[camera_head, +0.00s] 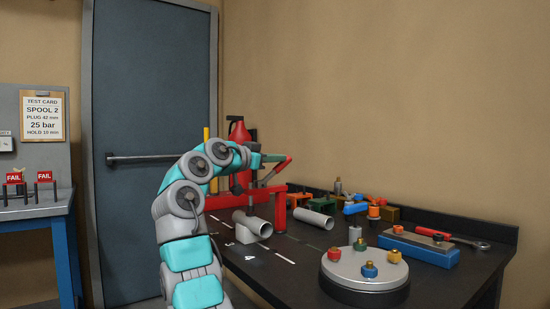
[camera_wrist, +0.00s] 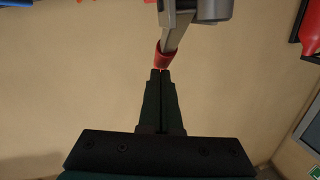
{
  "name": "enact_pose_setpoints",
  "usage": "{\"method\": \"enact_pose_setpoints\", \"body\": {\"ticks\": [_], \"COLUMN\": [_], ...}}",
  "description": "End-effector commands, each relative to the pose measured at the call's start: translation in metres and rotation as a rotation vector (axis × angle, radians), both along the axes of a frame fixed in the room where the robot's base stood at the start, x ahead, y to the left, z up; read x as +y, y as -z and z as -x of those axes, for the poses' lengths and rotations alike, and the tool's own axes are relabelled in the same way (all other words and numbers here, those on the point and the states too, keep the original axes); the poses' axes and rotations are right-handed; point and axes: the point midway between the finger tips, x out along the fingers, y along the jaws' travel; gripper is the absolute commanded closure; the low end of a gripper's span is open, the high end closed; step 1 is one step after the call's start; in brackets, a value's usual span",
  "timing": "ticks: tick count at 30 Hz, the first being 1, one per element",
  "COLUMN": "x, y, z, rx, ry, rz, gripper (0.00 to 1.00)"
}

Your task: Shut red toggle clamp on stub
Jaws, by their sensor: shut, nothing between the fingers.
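The clamp's red-tipped grey lever (camera_wrist: 178,38) comes down from the top in the wrist view. Its red grip (camera_wrist: 165,56) is right at my fingertips, touching or nearly touching. My gripper (camera_wrist: 162,73) is shut with its fingers together and nothing between them. In the head view my gripper (camera_head: 259,161) is at the red handle (camera_head: 278,169), above a red frame (camera_head: 281,207) on the black bench. A grey pipe piece (camera_head: 252,225) with a round open end lies in front of the frame. The clamp's jaw and its hold on the stub are hidden or too small to tell.
A second grey pipe (camera_head: 313,218) lies right of the frame. A round turntable (camera_head: 345,268) with several coloured-base fittings stands at the front right. A blue block (camera_head: 420,250) and a red-handled wrench (camera_head: 448,237) are at the right. A red extinguisher (camera_head: 239,138) stands behind my arm.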

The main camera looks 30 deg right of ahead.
Motion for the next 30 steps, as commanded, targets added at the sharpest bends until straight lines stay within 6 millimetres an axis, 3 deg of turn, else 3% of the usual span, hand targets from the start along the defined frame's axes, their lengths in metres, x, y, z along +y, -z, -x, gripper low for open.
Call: {"method": "enact_pose_setpoints", "body": {"ticks": [30], "x": [-0.012], "y": [0.01], "z": [0.001], "rx": [0.003], "ry": [-0.001], "rz": [-0.13], "gripper": [1.0]}}
